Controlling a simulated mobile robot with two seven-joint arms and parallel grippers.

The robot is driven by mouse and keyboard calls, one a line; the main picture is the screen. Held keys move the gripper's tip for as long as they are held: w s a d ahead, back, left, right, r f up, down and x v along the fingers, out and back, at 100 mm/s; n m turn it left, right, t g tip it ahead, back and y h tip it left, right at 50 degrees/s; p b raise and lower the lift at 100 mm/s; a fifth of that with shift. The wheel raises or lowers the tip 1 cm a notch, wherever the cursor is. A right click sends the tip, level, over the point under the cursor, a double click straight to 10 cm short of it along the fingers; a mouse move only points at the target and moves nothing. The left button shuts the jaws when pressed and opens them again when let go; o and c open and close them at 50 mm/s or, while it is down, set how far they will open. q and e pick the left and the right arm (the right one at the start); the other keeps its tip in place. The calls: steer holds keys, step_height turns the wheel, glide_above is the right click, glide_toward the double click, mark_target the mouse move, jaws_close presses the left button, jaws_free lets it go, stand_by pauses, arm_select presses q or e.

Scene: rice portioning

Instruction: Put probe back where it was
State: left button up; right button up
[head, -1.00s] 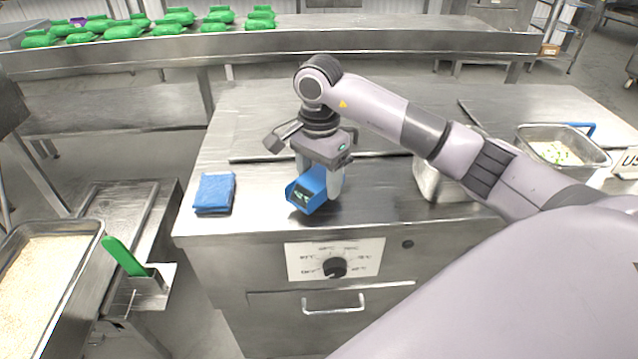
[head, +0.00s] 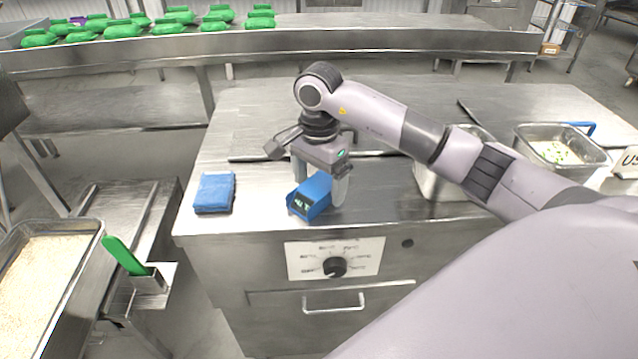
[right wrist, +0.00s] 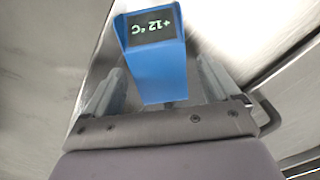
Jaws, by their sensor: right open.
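The probe (head: 312,196) is a blue box with a lit display, at the front middle of the steel counter (head: 260,215); it appears to rest on the top. My right gripper (head: 320,192) is open, with one finger on each side of the probe. In the right wrist view the probe (right wrist: 157,60) sits between the spread fingers, with a visible gap on both sides, and its display reads +12 °C. The probe's underside and any needle are hidden. My left gripper is not in view.
A folded blue cloth (head: 214,193) lies left of the probe. Steel pans (head: 437,185) stand to the right, one with food (head: 556,152). A rice tray (head: 92,238) and a green-handled tool (head: 125,256) in a holder are at lower left. Green packs (head: 180,17) line the back shelf.

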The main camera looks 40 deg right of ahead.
mark_target(319, 184)
step_height(319, 184, up, 10)
steer(key=s+a+f+g+y, duration=0.1)
steer(key=s+a+f+y, duration=0.15)
steer(key=a, duration=0.35)
steer(key=s+a+f+y, duration=0.1)
steer(key=s+a+y, duration=0.1)
steer(key=a+y, duration=0.35)
steer(key=s+a+f+g+y, duration=0.1)
steer(key=s+a+f, duration=0.1)
steer(key=a, duration=0.6)
steer(key=s+a+r+m+t+y, duration=0.2)
steer(key=s+a+r+m+y, duration=0.3)
steer(key=a+m+y, duration=0.45)
steer(key=w+d+f+m+t+h, duration=0.45)
steer(key=m+t, duration=0.45)
steer(key=m, duration=0.6)
steer(key=w+d+f+m+t+h, duration=0.2)
steer(key=d+f+m+t+h, duration=0.45)
steer(key=m, duration=0.95)
steer(key=s+d+f+m+g+h, duration=0.2)
steer(key=s+d+f+m, duration=0.1)
steer(key=s+f+m, duration=0.4)
steer(key=s+d+f+m+g+h, duration=0.3)
steer(key=s+f+m, duration=0.3)
steer(key=f, duration=0.6)
steer(key=shift+s+d+f+m, duration=0.35)
steer(key=shift+d, duration=0.45)
